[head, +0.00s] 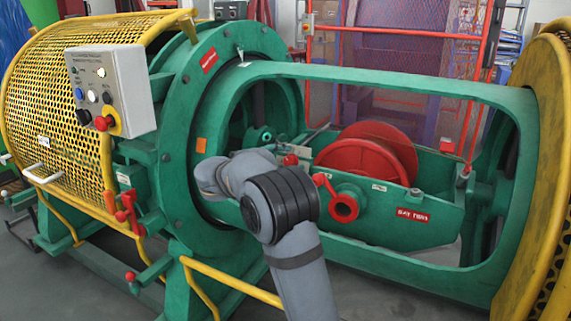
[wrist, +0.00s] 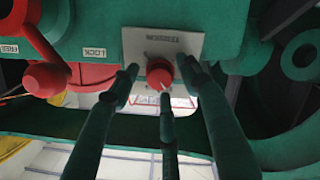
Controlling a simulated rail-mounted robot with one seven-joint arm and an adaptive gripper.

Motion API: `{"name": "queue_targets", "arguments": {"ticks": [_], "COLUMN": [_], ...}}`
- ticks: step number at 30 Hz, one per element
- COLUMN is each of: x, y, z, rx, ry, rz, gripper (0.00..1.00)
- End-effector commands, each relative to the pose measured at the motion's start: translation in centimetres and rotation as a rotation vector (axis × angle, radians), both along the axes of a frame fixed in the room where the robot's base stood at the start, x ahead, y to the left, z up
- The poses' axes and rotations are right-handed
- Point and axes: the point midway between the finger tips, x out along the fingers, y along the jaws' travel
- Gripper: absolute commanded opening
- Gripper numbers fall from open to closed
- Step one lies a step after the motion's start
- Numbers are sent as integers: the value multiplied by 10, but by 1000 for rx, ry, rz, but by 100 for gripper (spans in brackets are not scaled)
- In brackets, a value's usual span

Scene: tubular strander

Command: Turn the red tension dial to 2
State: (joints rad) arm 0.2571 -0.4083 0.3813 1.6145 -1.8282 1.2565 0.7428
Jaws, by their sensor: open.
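The red tension dial (wrist: 159,73) is a small round knob on a pale plate (wrist: 150,46) under the green beam in the wrist view. The plate's lettering appears upside down, and no scale numbers are readable. A thin pale mark shows at the knob's lower edge. My gripper (wrist: 158,80) is open, with dark fingers to the left, right and below the dial. Whether any finger touches it cannot be told. In the head view, my arm hides the gripper; a small red part (head: 290,160) beside the arm may be the dial.
A red lever (wrist: 46,76) with LOCK and FREED labels is left of the dial in the wrist view. A red reel (head: 368,153) sits in the green cradle (head: 450,180). The green frame and yellow mesh guard (head: 60,95) surround the area. A control box (head: 110,88) hangs at left.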

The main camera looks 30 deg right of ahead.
Motion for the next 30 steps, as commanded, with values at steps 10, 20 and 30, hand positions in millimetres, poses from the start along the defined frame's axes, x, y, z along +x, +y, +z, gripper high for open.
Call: {"name": "queue_targets", "arguments": {"ticks": [10, 20, 30], "x": [0, 0, 0], "y": [0, 1, 1], "z": [0, 0, 0], "rx": [0, 0, -2], "ry": [0, 0, 4], "rz": [0, 0, 3], "gripper": [32, 13, 1]}}
